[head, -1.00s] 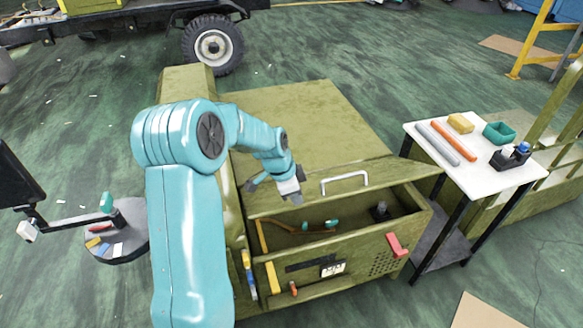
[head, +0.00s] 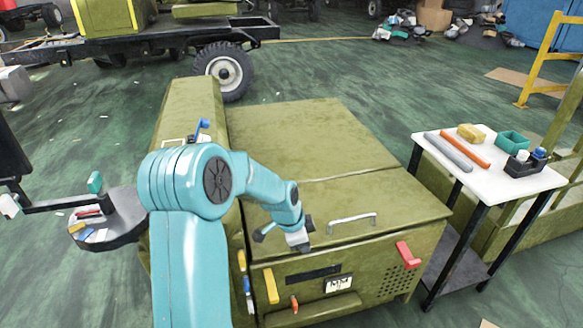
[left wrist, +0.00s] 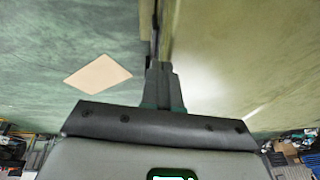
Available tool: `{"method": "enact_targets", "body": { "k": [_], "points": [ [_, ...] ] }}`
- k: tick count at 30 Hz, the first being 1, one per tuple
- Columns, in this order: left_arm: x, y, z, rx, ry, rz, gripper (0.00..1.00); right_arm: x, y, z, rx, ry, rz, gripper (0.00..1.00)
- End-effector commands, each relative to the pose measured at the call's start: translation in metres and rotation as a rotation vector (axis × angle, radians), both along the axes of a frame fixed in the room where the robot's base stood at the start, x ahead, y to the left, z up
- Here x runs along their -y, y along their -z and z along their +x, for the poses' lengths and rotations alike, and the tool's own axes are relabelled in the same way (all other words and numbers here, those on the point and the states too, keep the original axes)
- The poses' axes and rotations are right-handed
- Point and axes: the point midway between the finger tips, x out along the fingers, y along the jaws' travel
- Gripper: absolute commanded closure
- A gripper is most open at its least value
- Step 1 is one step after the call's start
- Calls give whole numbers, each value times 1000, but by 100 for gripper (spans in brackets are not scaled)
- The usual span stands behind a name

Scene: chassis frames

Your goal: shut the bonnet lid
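The bonnet lid (head: 355,200) is the olive-green front panel on top of the boxy chassis body (head: 300,130). It lies down, roughly level with the panel behind it. Its front edge meets the top of the front face, and I see no clear gap there. A pale bar handle (head: 352,219) sits near that edge. My left gripper (head: 299,243) is over the lid's front edge, left of the handle, seemingly touching it. Its fingers (left wrist: 160,82) are together with nothing between them in the left wrist view. My right gripper is not in view.
A red latch-like part (head: 407,255) and yellow piece (head: 271,286) are on the front face. A white-topped table (head: 475,165) with small items stands right. A round dark tray (head: 120,225) with tools is left. Open green floor lies beyond.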

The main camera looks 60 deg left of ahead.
Motion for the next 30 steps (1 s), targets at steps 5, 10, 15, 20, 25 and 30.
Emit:
{"method": "enact_targets", "body": {
  "k": [5, 10, 15, 20, 25, 30],
  "points": [
    [2, 25, 0, 0, 0, -1, 100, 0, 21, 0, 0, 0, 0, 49],
    [2, 32, -1, -1, 0, 0, 100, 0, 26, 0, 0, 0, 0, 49],
    [4, 35, -1, -4, 1, -3, 100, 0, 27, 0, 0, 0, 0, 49],
    [5, 37, -2, -7, 2, -5, 100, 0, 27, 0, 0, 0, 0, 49],
    [6, 38, -3, -9, 2, -8, 100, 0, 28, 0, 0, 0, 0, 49],
    [7, 26, 0, -7, 4, -5, 100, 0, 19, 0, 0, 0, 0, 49]
  ]
}}
